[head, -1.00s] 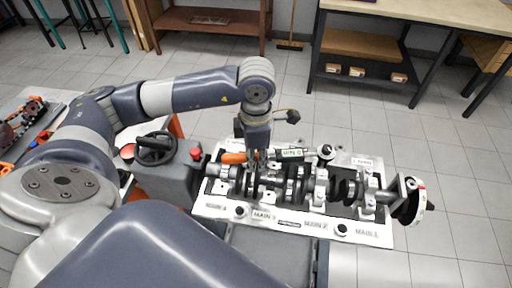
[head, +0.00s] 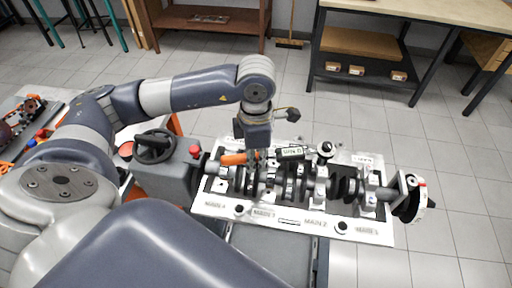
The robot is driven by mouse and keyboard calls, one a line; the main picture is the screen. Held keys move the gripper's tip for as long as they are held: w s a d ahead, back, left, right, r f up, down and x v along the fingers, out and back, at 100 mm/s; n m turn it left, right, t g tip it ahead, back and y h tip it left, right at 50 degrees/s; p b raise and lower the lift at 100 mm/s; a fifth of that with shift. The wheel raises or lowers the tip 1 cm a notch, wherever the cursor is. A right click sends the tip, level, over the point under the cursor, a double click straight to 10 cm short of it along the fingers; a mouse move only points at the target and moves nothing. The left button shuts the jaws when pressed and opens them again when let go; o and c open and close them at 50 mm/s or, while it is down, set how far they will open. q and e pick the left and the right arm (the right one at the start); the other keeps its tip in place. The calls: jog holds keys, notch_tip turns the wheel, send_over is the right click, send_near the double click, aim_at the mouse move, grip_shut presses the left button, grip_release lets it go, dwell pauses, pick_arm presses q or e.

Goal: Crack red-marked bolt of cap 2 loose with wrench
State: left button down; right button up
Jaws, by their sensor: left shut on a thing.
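My left gripper (head: 257,160) points down over the engine block. It is shut on the wrench, whose orange handle (head: 233,159) sticks out to its left and whose dark body with a pale green label (head: 291,153) reaches right. The wrench lies above the back side of the crankshaft (head: 288,182). The main cap (head: 320,186) behind the MAIN 2 label (head: 315,222) is a light metal block across the shaft. I cannot make out a red mark on its bolts, nor whether the wrench touches one. My right gripper is out of view.
The light block plate (head: 212,208) sits on a grey stand. Dark round knobs (head: 342,226) rise from its edges. A flywheel-like disc (head: 412,202) projects at the right end. A black handwheel (head: 155,147) and red knob (head: 194,151) stand left. Floor to the right is clear.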

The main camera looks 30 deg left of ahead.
pick_arm(q)
jog(key=shift+w+a+m+b, duration=0.55)
jog(key=shift+w+b, duration=0.15)
jog(key=shift+b, duration=0.1)
dwell(0.9)
jog(key=shift+b, duration=0.3)
dwell(0.4)
jog(key=shift+r, duration=0.75)
dwell(2.0)
jog(key=shift+r, duration=0.65)
dwell(1.0)
